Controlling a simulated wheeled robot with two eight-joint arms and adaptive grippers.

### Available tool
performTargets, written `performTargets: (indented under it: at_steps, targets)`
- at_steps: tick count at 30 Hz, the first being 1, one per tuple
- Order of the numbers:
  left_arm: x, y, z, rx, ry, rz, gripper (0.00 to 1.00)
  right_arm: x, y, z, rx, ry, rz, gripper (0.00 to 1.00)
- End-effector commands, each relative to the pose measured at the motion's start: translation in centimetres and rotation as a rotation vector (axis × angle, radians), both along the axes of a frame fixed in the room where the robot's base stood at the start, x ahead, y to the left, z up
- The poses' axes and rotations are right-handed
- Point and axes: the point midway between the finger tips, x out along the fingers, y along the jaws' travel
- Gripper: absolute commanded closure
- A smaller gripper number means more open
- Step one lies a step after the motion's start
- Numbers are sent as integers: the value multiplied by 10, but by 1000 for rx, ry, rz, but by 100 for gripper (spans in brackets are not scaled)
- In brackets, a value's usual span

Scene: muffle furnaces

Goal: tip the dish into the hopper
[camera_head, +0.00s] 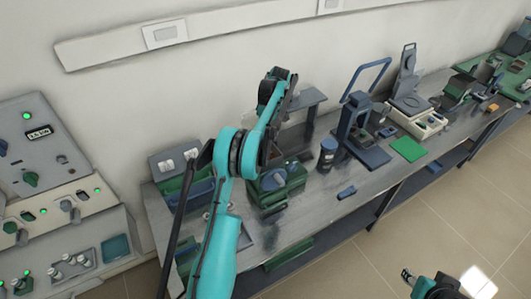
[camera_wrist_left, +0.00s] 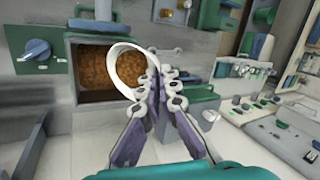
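In the left wrist view, a white, thin-rimmed curved piece, which looks like the dish (camera_wrist_left: 121,58), stands tilted at my left gripper (camera_wrist_left: 157,80). The fingertips are close together on its right edge. Behind it is a grey-framed opening with brown, grainy-looking matter (camera_wrist_left: 92,65); I cannot tell whether this is the hopper. Part of the opening is hidden by the dish and fingers. In the head view, my left arm reaches over the bench and its dark end (camera_head: 277,90) hides the dish. My right gripper (camera_head: 430,288) shows at the bottom edge, away from the bench; its fingers are unclear.
The grey bench (camera_head: 345,205) runs along the wall with a green-and-dark device (camera_head: 280,185), a dark cylinder (camera_head: 327,155), a blue press-like stand (camera_head: 358,130) and a green mat (camera_head: 408,149). A control panel (camera_head: 45,150) stands at left.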

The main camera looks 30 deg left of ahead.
Motion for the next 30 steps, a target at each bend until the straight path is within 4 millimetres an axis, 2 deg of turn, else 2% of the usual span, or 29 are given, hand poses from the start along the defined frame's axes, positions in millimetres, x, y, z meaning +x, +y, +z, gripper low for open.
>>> performTargets:
  at_steps: [1, 3, 8, 14, 19, 23, 27, 29, 30]
  targets:
    - [1, 11, 1, 1, 0, 6, 100, 0, 0, 4, 0, 0, 0, 60]
    - [2, 18, 2, 1, 0, 4, 100, 0, 0, 6, 0, 0, 0, 60]
    - [-1, -3, -1, 0, 0, 1, 100, 0, 0, -4, 0, 0, 0, 60]
    - [-1, -2, 1, 0, 0, 3, 100, 0, 0, -2, 0, 0, 0, 60]
    - [2, 19, 2, 0, 0, 4, 100, 0, 0, 4, 0, 0, 0, 60]
    - [-1, 0, -1, 0, 0, 1, 100, 0, 0, -5, 0, 0, 0, 60]
    - [1, 17, 2, 1, 0, 6, 100, 0, 0, 2, 0, 0, 0, 60]
    - [2, 16, 2, 0, 0, 2, 100, 0, 0, 1, 0, 0, 0, 60]
    - [1, 9, 1, 0, 0, 0, 100, 0, 0, -2, 0, 0, 0, 60]
